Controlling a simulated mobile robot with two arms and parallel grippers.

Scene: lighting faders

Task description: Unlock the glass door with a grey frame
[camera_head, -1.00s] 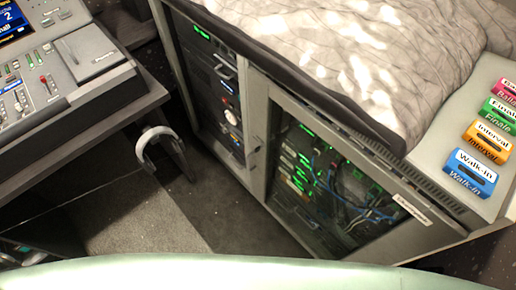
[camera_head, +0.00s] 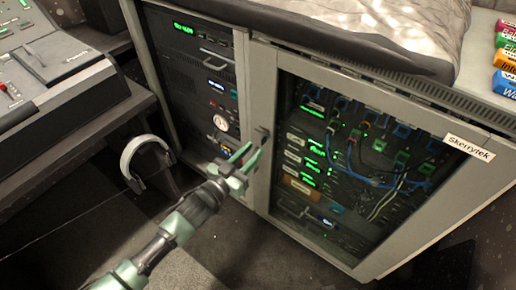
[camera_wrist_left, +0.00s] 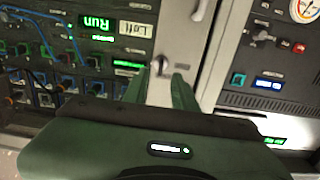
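The glass door with a grey frame (camera_head: 262,185) is shut on the right half of the cabinet; lit rack gear shows through its glass. A small dark lock or latch (camera_head: 262,133) sits on the door's left edge. In the left wrist view, the lock (camera_wrist_left: 160,65) shows on the grey frame strip (camera_wrist_left: 178,32), just beyond the fingertips. My left gripper (camera_head: 247,156) is open and empty, its fingers pointing at the lock from below left. In the left wrist view, the two fingers (camera_wrist_left: 158,88) are apart, with nothing between them. My right gripper is not in view.
An open rack bay (camera_head: 190,75) with a gauge stands left of the door. Headphones (camera_head: 146,158) hang beside the desk with the control console (camera_head: 60,75). A grey cloth (camera_head: 400,22) and coloured labelled blocks (camera_head: 507,62) lie on the cabinet top. The floor before the cabinet is clear.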

